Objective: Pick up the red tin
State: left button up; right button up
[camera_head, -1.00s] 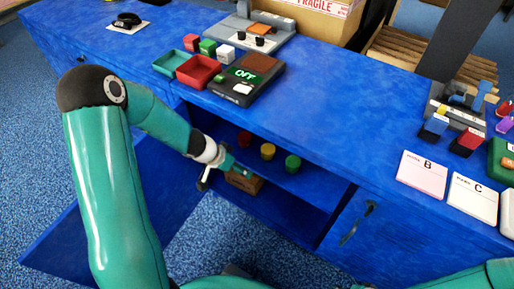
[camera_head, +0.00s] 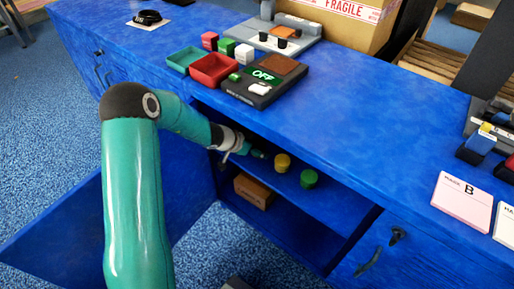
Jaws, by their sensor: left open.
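The red tin does not show now; my left gripper and wrist cover the part of the shelf left of the yellow tin. My left gripper (camera_head: 256,154) is open and reaches into the open blue cabinet, over its upper shelf. A yellow tin (camera_head: 282,164) stands on that shelf just right of the gripper. A green tin (camera_head: 309,179) stands further right. Whether the gripper touches the red tin cannot be seen.
The blue countertop (camera_head: 340,120) overhangs the shelf. The open cabinet door (camera_head: 70,215) is at left. A brown box (camera_head: 253,191) lies below. On top are red (camera_head: 213,70) and green trays, a dark OFF panel (camera_head: 250,92) and a carton (camera_head: 345,30).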

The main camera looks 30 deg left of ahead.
pick_arm(q)
jog(key=shift+w+d+f, duration=0.1)
jog(key=shift+w+f, duration=0.05)
jog(key=shift+w, duration=0.05)
jog(key=c, duration=1.3)
jog(key=shift+c, duration=0.2)
